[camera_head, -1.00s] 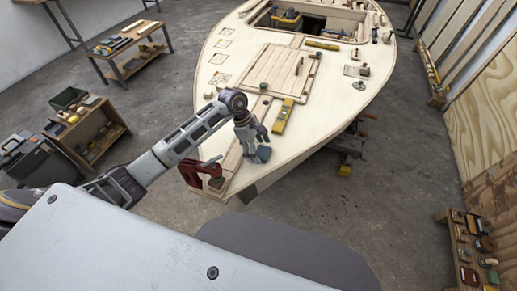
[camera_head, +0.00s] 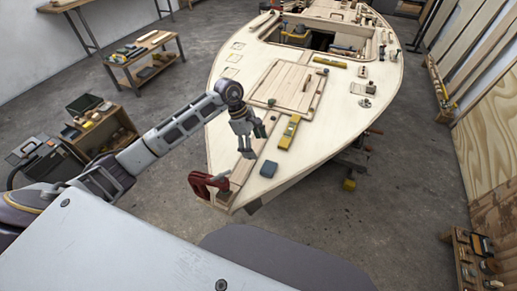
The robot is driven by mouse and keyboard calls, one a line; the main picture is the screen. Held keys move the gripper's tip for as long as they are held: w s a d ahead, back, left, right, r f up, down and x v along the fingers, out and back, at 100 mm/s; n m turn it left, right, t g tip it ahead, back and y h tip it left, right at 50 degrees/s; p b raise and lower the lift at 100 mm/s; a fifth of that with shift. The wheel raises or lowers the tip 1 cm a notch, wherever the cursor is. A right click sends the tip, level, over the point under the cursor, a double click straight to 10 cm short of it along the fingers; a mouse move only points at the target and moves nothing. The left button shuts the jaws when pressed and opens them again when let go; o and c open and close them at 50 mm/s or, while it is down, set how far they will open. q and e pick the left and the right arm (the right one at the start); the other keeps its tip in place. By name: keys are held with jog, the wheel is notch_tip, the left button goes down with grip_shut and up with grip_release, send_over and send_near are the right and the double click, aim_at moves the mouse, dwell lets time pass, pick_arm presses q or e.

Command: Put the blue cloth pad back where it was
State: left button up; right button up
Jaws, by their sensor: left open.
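The blue cloth pad (camera_head: 268,169) lies flat on the pale plywood deck (camera_head: 330,135) near the bow, right of the wooden strip along the centre. My left gripper (camera_head: 249,154) is open and empty. It points down just behind and left of the pad, apart from it in the picture. The pad is fully in view. My right gripper is not in view.
A red clamp (camera_head: 207,185) grips the bow edge. A yellow level (camera_head: 289,132) and a raised hatch panel (camera_head: 288,84) are on the deck behind the pad. Shelves (camera_head: 98,130) stand left, and a rack of small items (camera_head: 470,262) stands right. Deck right of the pad is clear.

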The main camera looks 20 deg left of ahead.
pick_arm(q)
jog(key=shift+a+r, duration=0.25)
jog(key=shift+r, duration=0.35)
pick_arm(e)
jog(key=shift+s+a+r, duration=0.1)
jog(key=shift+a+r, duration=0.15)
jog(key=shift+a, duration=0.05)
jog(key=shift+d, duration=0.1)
